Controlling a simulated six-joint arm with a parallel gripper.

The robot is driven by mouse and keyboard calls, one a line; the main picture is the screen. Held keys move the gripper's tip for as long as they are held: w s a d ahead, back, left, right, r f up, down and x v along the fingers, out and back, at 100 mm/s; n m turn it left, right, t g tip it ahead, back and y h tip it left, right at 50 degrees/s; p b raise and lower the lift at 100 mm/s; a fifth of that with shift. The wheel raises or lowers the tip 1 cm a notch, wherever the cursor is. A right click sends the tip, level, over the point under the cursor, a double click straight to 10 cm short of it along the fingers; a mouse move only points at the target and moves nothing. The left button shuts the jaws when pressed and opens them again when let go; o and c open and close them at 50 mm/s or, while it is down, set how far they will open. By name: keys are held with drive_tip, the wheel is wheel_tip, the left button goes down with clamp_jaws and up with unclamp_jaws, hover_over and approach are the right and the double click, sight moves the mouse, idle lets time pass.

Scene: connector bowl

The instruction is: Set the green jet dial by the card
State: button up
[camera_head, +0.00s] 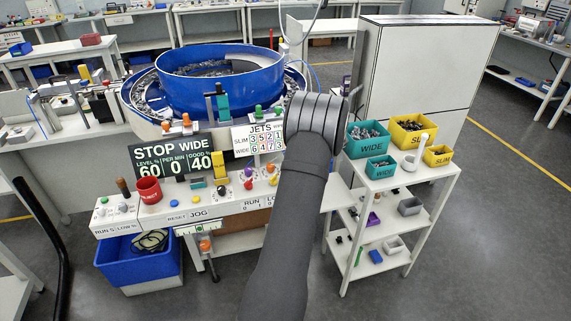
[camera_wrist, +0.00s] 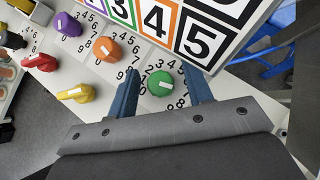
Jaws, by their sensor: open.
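The green jet dial (camera_wrist: 160,84) is a round knob with a white mark, ringed by printed digits, in the wrist view. I cannot tell for sure which digit it points at. My gripper (camera_wrist: 160,72) is open, with one blue finger on each side of the green dial; contact cannot be made out. The jets card (camera_head: 258,138) shows a SLIM and a WIDE row of coloured digits in the head view. Part of a card with large coloured-border digits (camera_wrist: 165,25) fills the top of the wrist view. My arm hides the gripper in the head view.
Purple (camera_wrist: 68,24), orange (camera_wrist: 107,49), red (camera_wrist: 40,62) and yellow (camera_wrist: 76,93) dials lie left of the fingers. The dark sign (camera_head: 174,160) reads STOP WIDE. A blue bowl (camera_head: 220,72) stands behind. A shelf (camera_head: 400,180) with bins is at right.

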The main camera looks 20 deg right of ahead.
drive_tip(key=m+t+h, duration=0.2)
drive_tip(key=m+h, duration=0.1)
drive_tip(key=m, duration=0.1)
drive_tip(key=shift+m, duration=0.3)
drive_tip(key=m+h, duration=0.2)
drive_tip(key=m, duration=0.1)
drive_tip(key=shift+a+m+t+h, duration=0.1)
drive_tip(key=shift+m+t+h, duration=0.2)
drive_tip(key=shift+h, duration=0.1)
drive_tip(key=shift+s+r+m+h, duration=0.2)
drive_tip(key=shift+m+h, duration=0.1)
drive_tip(key=shift+m, duration=0.1)
drive_tip(key=v, duration=1.8)
drive_tip(key=s+a+r+n+g, duration=0.1)
drive_tip(key=s+a+r+n, duration=0.3)
drive_tip(key=s+a+n, duration=0.4)
drive_tip(key=shift+s+a+r+n+y, duration=0.35)
drive_tip(key=shift+s+n, duration=0.5)
drive_tip(key=shift+n, duration=0.45)
drive_tip(key=shift+d, duration=0.1)
